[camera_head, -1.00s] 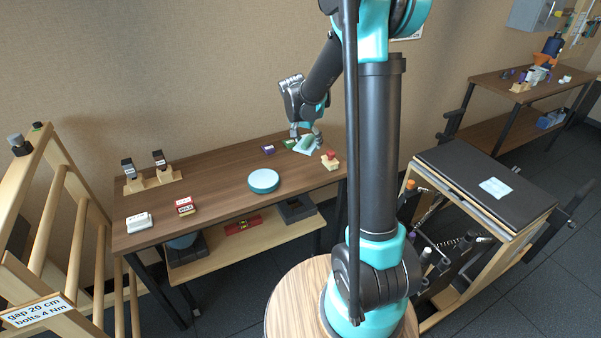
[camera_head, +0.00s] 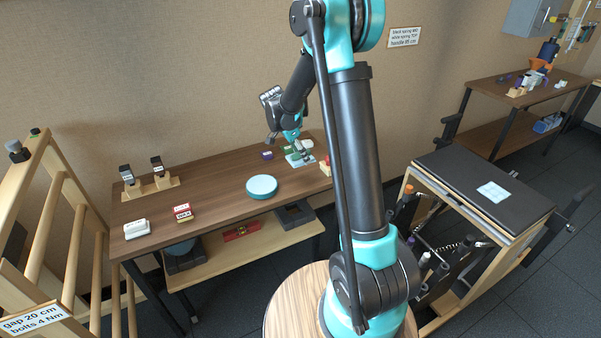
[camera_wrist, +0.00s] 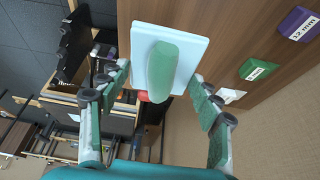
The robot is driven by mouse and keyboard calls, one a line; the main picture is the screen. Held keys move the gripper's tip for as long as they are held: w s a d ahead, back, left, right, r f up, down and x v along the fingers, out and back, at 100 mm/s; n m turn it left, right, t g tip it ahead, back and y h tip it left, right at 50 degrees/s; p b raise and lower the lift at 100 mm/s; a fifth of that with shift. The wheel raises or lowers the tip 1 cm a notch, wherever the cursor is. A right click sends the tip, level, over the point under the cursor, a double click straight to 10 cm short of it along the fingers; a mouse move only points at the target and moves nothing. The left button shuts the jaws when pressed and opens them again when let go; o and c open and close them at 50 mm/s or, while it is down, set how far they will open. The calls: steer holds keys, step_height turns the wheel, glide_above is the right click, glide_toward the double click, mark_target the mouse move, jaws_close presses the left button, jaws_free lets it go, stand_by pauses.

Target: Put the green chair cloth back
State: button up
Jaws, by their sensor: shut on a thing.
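The green chair cloth shows in the wrist view as a rounded green roll (camera_wrist: 163,68) on a pale blue flat piece (camera_wrist: 143,34). My gripper (camera_wrist: 160,80) has one finger on each side of it and is shut on it; the exact contact is unclear. In the head view my gripper (camera_head: 296,146) is at the far right part of the brown table (camera_head: 225,200), with the pale piece (camera_head: 300,159) below it. I cannot tell whether the cloth touches the table.
A green labelled block (camera_wrist: 258,69) and a purple one (camera_wrist: 298,24) lie nearby. A red-topped block (camera_head: 326,165) stands at the right edge. A teal disc (camera_head: 262,187) sits mid-table. Another pale cloth (camera_head: 494,192) lies on the black bench top (camera_head: 450,168) at right.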

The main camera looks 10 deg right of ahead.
mark_target(304, 177)
steer(key=shift+f, duration=4.35)
steer(key=o, duration=1)
steer(key=shift+f, duration=0.1)
